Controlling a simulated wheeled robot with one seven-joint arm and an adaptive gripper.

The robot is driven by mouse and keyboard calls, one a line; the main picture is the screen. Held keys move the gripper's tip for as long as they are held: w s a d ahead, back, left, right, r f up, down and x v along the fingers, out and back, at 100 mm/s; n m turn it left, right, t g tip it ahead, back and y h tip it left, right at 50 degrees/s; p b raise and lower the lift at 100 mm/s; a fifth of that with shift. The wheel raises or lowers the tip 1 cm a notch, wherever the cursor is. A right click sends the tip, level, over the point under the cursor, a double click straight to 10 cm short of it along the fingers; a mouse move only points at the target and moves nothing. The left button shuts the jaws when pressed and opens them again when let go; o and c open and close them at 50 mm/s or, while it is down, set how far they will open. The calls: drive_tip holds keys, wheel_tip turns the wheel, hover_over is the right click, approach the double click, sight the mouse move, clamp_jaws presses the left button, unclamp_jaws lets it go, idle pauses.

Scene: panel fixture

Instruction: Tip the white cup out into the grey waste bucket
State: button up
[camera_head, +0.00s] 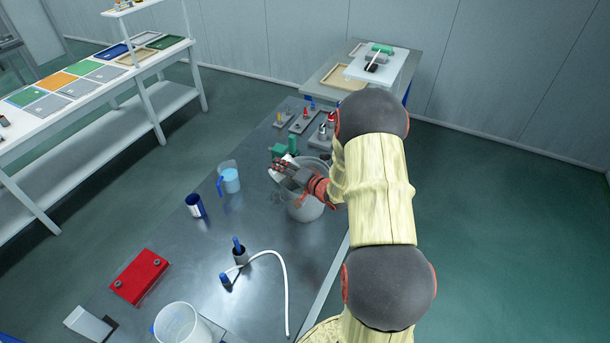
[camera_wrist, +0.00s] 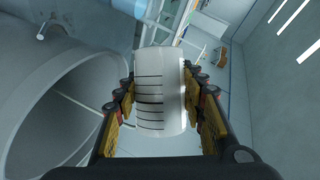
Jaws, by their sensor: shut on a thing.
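The white cup (camera_wrist: 160,92), marked with dark lines, sits between my gripper's fingers (camera_wrist: 164,98) in the wrist view. My gripper is shut on its sides. In the head view my gripper (camera_head: 290,174) is over the rim of the grey waste bucket (camera_head: 304,210), and only a small white part of the cup (camera_head: 277,173) shows at its left. The cup seems tilted, with the wrist rolled sideways. The bucket's open mouth (camera_wrist: 55,105) fills the left of the wrist view, beside the cup. The cup's inside is hidden, and no falling contents can be made out.
A jug with blue liquid (camera_head: 229,180) and a dark blue cup (camera_head: 195,206) stand left of the bucket. Green (camera_head: 280,150) and small red-topped fixtures (camera_head: 303,120) are close behind. A white hose (camera_head: 284,285), red block (camera_head: 140,276) and clear pitcher (camera_head: 181,326) are nearer.

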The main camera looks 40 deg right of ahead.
drive_tip(key=shift+f+m+t+y+b, duration=0.3)
drive_tip(key=shift+f+m+y+b, duration=0.1)
drive_tip(key=shift+m, duration=0.3)
idle(1.8)
drive_tip(key=shift+s+d+f+m+t+y+p, duration=0.2)
drive_tip(key=shift+d+m, duration=0.15)
drive_tip(key=shift+d, duration=0.15)
drive_tip(key=shift+s+d+f+m+t+y+p, duration=0.1)
drive_tip(key=shift+d+m+p, duration=0.1)
drive_tip(key=shift+d+m, duration=0.2)
idle(1.2)
drive_tip(key=shift+d+r+m+t+p, duration=0.3)
drive_tip(key=shift+r+m+p, duration=0.15)
drive_tip(key=shift+m+p, duration=0.3)
idle(1.3)
drive_tip(key=n+b, duration=0.1)
drive_tip(key=f+b, duration=0.1)
drive_tip(key=shift+w+a+f+n+g+b, duration=0.15)
drive_tip(key=shift+a+f+n+g+b, duration=0.15)
drive_tip(key=shift+n+g, duration=0.1)
drive_tip(key=shift+a+r+n, duration=0.3)
drive_tip(key=shift+a+r, duration=0.15)
drive_tip(key=shift+a, duration=0.05)
drive_tip(key=shift+r+p, duration=0.1)
drive_tip(key=shift+p, duration=0.25)
drive_tip(key=shift+w, duration=0.1)
